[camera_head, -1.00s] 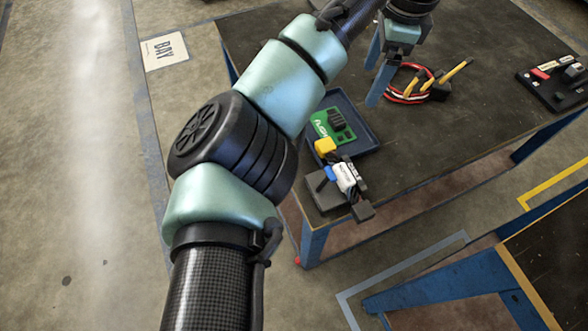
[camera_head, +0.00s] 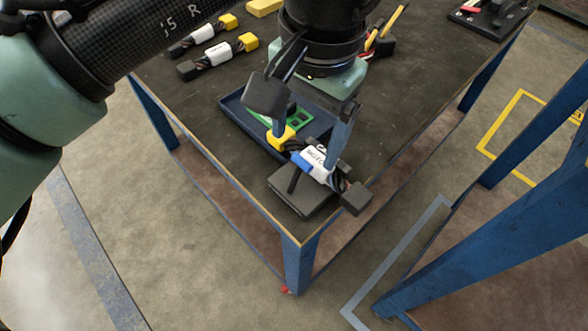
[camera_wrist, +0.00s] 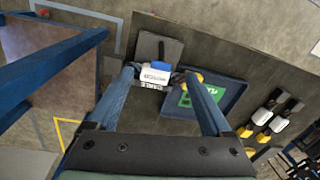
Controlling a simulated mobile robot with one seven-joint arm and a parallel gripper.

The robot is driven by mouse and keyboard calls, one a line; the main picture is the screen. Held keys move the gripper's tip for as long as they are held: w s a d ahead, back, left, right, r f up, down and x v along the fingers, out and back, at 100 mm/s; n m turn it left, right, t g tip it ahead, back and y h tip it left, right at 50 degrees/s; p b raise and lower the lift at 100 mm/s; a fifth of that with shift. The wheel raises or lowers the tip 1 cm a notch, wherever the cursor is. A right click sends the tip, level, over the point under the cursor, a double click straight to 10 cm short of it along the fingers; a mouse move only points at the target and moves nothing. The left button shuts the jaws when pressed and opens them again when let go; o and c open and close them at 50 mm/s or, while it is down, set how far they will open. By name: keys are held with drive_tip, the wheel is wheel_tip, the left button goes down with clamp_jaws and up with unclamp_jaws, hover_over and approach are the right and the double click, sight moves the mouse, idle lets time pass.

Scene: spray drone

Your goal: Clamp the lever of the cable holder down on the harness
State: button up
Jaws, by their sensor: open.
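The cable holder (camera_head: 316,203) is a dark grey block at the table's near corner; its thin black lever (camera_head: 293,179) stands raised. It also shows in the wrist view (camera_wrist: 176,46), with the lever (camera_wrist: 161,49) upright in the picture. The harness (camera_head: 317,163) has a white labelled sleeve with a blue part, a yellow connector (camera_head: 284,140) and a black connector (camera_head: 356,198). It lies across the holder's far side; its seat is partly hidden. My gripper (camera_head: 306,150) is open above the harness, one finger near each end of the white sleeve. I cannot tell whether the fingers touch it.
A blue tray (camera_head: 234,104) with a green board (camera_head: 294,117) sits just behind the harness. Two similar harnesses (camera_head: 217,53) lie at the back left. A black block with coloured parts (camera_head: 490,14) stands at the far right. The table's middle right is clear.

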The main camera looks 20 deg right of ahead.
sight(305, 163)
drive_tip(key=f+b, duration=0.1)
drive_tip(key=f, duration=0.1)
drive_tip(key=f+b, duration=0.1)
drive_tip(key=f, duration=0.2)
drive_tip(key=f+b, duration=0.1)
drive_tip(key=f, duration=0.2)
drive_tip(key=shift+w+a+f, duration=0.1)
drive_tip(key=shift+w+a, duration=0.05)
drive_tip(key=shift+w, duration=0.15)
clamp_jaws()
drive_tip(key=shift+r+p, duration=0.25)
drive_tip(key=shift+p, duration=0.35)
drive_tip(key=y+p, duration=0.1)
drive_tip(key=p, duration=0.1)
drive_tip(key=shift+d+p, duration=0.3)
drive_tip(key=shift+p, duration=0.05)
drive_tip(key=shift+w+d+f+g+y+p, duration=0.15)
drive_tip(key=shift+g+y+p, duration=0.25)
drive_tip(key=shift+p, duration=0.6)
drive_tip(key=shift+f+y+p, duration=0.35)
drive_tip(key=shift+y, duration=0.05)
